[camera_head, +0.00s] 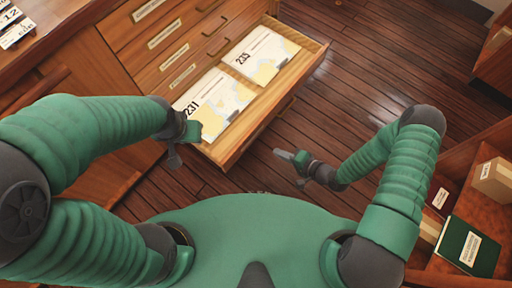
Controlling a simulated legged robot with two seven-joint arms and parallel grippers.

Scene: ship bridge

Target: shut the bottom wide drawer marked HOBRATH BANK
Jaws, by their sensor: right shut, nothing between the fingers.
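A wide wooden drawer (318,54) stands pulled out from the chart chest, below several closed drawer fronts. It holds two charts, marked 231 (214,101) and 235 (262,54). Its front faces away from the camera's clear view, so I cannot read its label. My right gripper (281,154) is shut and empty, out in front of the drawer's front and apart from it, over the floor. My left gripper (180,150) is at the drawer's near left side, by the chart 231. Whether it touches the drawer or is open is unclear.
Closed drawer fronts (151,31) with pale labels rise behind the open drawer. The plank floor (370,70) in front is clear. At right, a wooden shelf unit holds a green book (456,243) and a cardboard box (492,181) near my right arm.

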